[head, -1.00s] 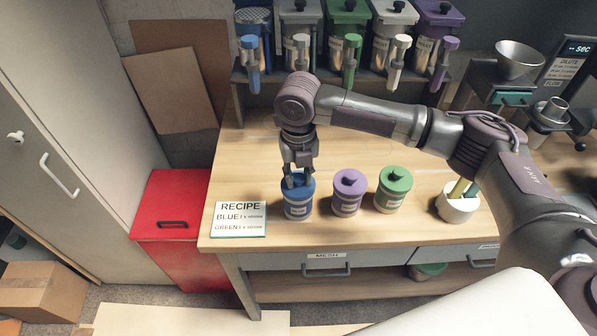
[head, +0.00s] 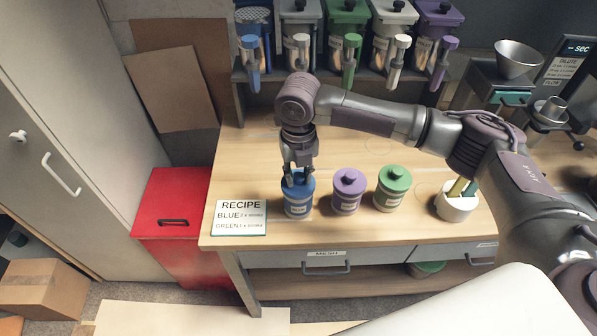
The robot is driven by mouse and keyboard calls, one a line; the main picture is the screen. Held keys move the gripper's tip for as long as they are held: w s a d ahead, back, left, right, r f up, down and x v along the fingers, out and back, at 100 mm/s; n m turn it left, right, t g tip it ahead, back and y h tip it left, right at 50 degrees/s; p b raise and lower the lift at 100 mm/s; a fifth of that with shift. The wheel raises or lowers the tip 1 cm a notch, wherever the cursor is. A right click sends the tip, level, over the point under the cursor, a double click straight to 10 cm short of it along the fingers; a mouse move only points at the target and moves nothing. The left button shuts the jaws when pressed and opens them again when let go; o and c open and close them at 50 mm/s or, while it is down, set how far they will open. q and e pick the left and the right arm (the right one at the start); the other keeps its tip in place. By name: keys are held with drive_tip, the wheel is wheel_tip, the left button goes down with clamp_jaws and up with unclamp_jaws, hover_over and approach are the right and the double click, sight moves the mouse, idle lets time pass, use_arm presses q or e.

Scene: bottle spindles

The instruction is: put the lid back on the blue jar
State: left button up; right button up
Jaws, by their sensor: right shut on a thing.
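The blue jar (head: 298,207) stands upright on the wooden table, to the right of the recipe card. Its blue lid (head: 302,186) is at the top of the jar, partly hidden by the gripper; I cannot tell whether it is fully seated. My right gripper (head: 299,178) points straight down over the jar and is shut on the lid's knob. My left gripper is not in view.
A purple-lidded jar (head: 347,196) and a green-lidded jar (head: 393,190) stand to the right. A white pot (head: 456,203) with tools stands farther right. The recipe card (head: 239,218) lies left. Dispensers with spouts (head: 348,62) line the back. Open tabletop lies behind the jars.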

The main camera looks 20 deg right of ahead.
drive_tip(key=p, duration=0.2)
drive_tip(key=shift+f+p, duration=0.15)
drive_tip(key=shift+p, duration=0.15)
idle(2.6)
idle(0.3)
drive_tip(key=o, duration=1.5)
drive_tip(key=shift+c, duration=0.2)
wheel_tip(320, 180, up, 5)
drive_tip(key=p, duration=0.5)
drive_tip(key=shift+r+p, duration=0.9)
drive_tip(key=shift+r, duration=0.1)
